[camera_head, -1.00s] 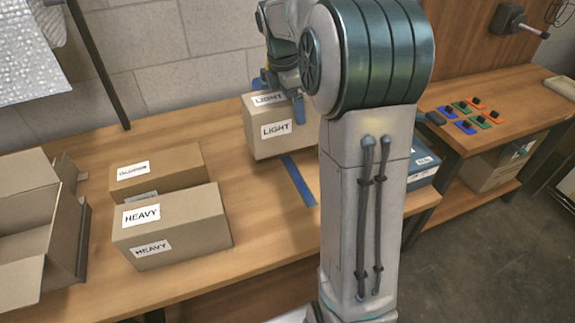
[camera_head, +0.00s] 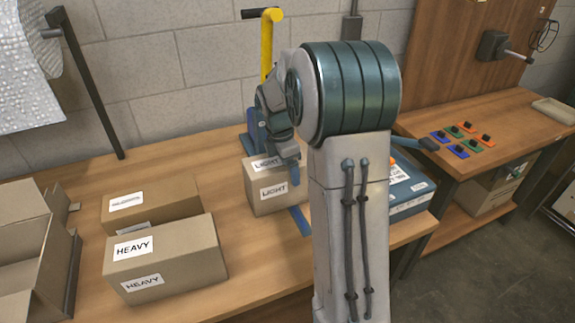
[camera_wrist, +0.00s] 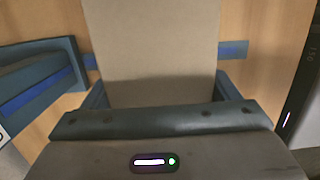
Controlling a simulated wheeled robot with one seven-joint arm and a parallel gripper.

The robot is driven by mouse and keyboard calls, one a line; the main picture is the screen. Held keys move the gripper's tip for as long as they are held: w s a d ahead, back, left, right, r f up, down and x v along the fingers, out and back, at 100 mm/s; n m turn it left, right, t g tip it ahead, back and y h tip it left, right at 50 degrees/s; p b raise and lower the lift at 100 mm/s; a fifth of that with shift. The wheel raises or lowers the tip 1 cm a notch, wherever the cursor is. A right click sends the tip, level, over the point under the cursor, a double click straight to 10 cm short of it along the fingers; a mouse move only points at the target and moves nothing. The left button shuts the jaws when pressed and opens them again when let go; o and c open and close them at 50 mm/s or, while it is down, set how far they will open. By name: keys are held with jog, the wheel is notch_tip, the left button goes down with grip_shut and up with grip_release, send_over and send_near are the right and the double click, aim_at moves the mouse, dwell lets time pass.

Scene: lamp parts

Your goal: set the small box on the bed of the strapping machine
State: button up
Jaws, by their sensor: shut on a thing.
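The small box (camera_head: 278,200), tan cardboard with LIGHT labels, is upright at the back of the bench in the head view. My gripper (camera_wrist: 160,98) is shut on it, a finger on each side of the cardboard box (camera_wrist: 155,50) in the wrist view. In the head view a blue finger (camera_head: 294,174) shows against its right side. The strapping machine (camera_head: 254,132) has a blue body and a yellow post behind my wrist. A blue strip (camera_head: 300,221) runs out from under the box; it also shows in the wrist view (camera_wrist: 236,50). I cannot tell whether the box touches the bed.
A HEAVY box (camera_head: 190,258) and another closed box (camera_head: 172,196) stand left of the small box. An open carton (camera_head: 48,265) is at far left. A blue box (camera_head: 408,190) sits right of my arm. Bare bench (camera_head: 255,265) lies in front.

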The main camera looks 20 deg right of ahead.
jog(key=shift+f, duration=0.1)
jog(key=o, duration=1.2)
jog(key=shift+o, duration=0.2)
